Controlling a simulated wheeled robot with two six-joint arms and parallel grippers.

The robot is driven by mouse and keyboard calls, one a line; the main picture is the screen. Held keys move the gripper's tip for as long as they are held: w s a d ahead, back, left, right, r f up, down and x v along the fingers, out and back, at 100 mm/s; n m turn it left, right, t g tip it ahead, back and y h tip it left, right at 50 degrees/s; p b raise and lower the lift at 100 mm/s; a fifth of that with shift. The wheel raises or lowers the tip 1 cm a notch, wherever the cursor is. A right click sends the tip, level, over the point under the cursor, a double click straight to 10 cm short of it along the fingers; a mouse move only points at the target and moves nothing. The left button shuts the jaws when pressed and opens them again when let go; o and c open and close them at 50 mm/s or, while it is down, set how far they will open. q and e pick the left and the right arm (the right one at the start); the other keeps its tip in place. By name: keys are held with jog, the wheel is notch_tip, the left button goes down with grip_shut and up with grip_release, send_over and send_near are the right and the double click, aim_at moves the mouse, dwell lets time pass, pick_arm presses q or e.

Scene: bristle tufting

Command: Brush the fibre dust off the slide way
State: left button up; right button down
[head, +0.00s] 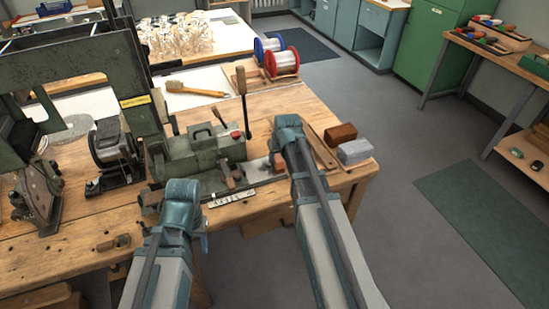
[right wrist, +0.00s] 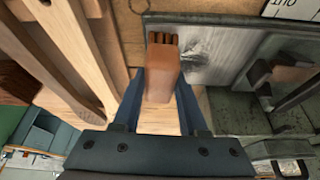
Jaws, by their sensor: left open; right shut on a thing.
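In the right wrist view my right gripper (right wrist: 159,98) is shut on a brown wooden hand brush (right wrist: 161,75). The brush's dark bristle tufts point at the grey metal slide way (right wrist: 222,28), overlapping its edge; contact is unclear. A patch of grey fibre dust (right wrist: 196,50) lies on the slide way just right of the bristles. In the head view the slide way (head: 259,172) sticks out right of the green machine (head: 205,150).
A brown block (head: 341,133) and a grey block (head: 355,151) sit at the bench's right end, beside wooden strips (head: 321,148). A white label strip (head: 231,199) lies in front. Wire spools (head: 283,63) stand at the back.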

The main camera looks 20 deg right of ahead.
jog(key=shift+s+a+f, duration=0.1)
jog(key=shift+s+a, duration=0.05)
jog(key=shift+a, duration=1.75)
jog(key=shift+a, duration=1.9)
jog(key=shift+w, duration=0.8)
jog(key=shift+d, duration=0.15)
jog(key=shift+w+d, duration=0.1)
jog(key=shift+d, duration=1.75)
